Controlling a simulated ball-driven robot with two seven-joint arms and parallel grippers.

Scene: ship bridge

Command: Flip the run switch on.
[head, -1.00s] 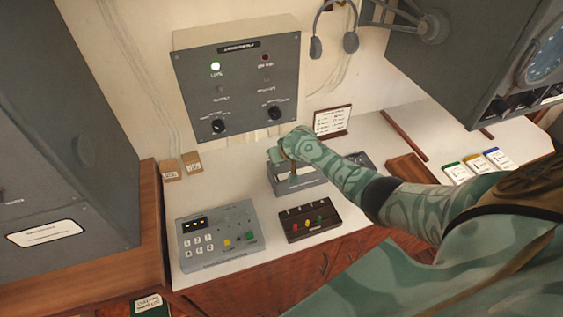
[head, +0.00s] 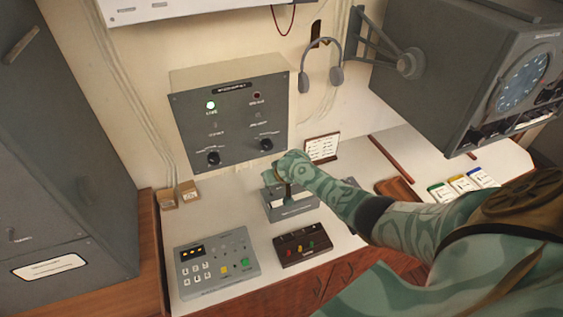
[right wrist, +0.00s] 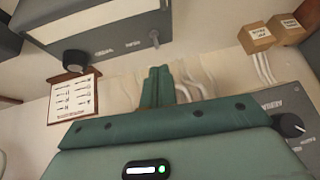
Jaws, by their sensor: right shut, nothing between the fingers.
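My right gripper (head: 281,178) is shut and empty, low over a grey desk box (head: 291,211) and partly covering it. In the right wrist view its shut fingertips (right wrist: 158,84) stand upright at the middle, touching nothing that I can see. A small toggle (right wrist: 155,38) and a black knob (right wrist: 75,62) show beyond them on a grey box face. A grey wall panel (head: 228,135) has a lit green lamp, a dark red lamp, small toggles and two black knobs. Labels are too small to tell which is the run switch. My left gripper is not in view.
A grey keypad unit (head: 217,263) and a dark box with coloured levers (head: 302,248) stand at the desk front. A small card (head: 322,148) stands behind my right arm. A large display housing (head: 470,75) hangs at right. A tall cabinet (head: 60,160) bounds the left.

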